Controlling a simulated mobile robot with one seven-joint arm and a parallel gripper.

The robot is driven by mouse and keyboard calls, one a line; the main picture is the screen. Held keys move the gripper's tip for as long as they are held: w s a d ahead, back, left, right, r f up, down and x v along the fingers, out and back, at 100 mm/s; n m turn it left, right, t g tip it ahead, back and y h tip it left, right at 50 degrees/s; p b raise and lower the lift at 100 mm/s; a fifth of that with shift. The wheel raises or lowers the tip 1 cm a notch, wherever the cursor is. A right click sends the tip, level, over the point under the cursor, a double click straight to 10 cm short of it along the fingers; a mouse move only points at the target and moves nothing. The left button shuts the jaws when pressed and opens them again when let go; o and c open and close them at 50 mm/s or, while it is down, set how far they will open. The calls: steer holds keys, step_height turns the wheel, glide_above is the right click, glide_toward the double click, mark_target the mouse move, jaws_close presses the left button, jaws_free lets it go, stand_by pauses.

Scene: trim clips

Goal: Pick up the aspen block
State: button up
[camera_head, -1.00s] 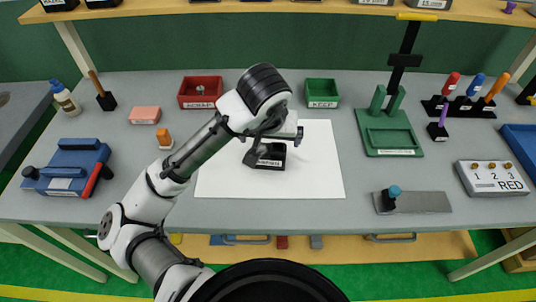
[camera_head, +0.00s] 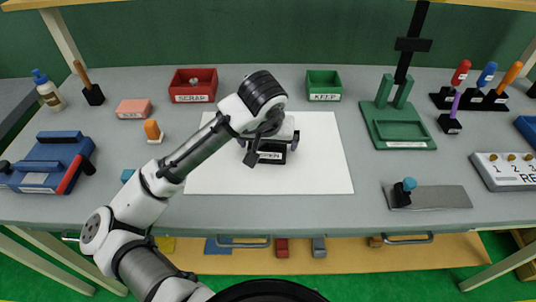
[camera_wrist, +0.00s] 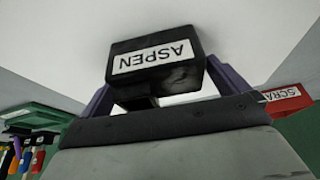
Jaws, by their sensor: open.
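The aspen block (camera_head: 271,157) is a small black block with a white label. It sits on the white sheet (camera_head: 320,170) in the middle of the workbench, partly hidden by my gripper (camera_head: 268,145). In the wrist view the block (camera_wrist: 155,70) fills the middle, and its ASPEN label appears upside down. My gripper (camera_wrist: 166,97) is open there, with one purple finger to each side of the block. I cannot tell whether either finger touches it. The block appears to rest on the sheet.
A red SCRAP bin (camera_head: 193,86) and a green KEEP bin (camera_head: 323,86) stand behind the sheet. A green stand (camera_head: 398,125) is to the right. A pink block (camera_head: 133,109) and an orange-topped piece (camera_head: 153,131) lie left. The sheet's right part is clear.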

steer(key=shift+f, duration=0.1)
steer(key=c, duration=1)
